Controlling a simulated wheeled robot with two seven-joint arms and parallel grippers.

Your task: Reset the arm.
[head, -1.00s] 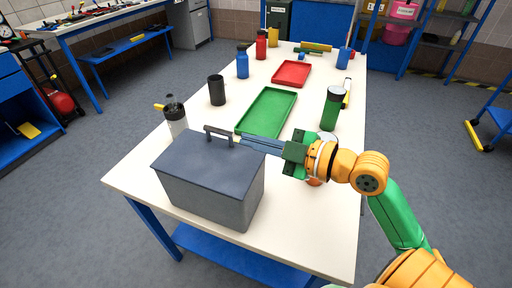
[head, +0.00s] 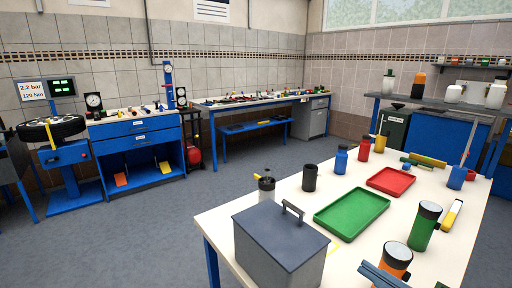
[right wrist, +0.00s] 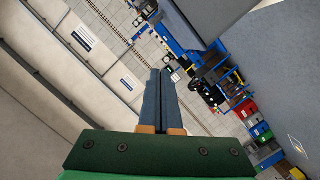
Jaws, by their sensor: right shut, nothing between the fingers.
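My right gripper (head: 384,275) shows only as blue-grey fingers at the bottom edge of the head view, in front of an orange bottle (head: 396,259). In the right wrist view its two long fingers (right wrist: 160,74) lie together, shut and empty, in front of a dark green palm. The rest of the right arm is out of the head view. A grey box (head: 280,249) with a dark lid and handle stands on the white table to the left of the fingers. My left gripper is not in view.
On the white table (head: 222,221) stand a green tray (head: 351,211), a red tray (head: 390,180), a green bottle (head: 422,228), a black cup (head: 309,178) and several other bottles. Grey floor is open to the left. A blue cabinet (head: 137,147) and workbench line the wall.

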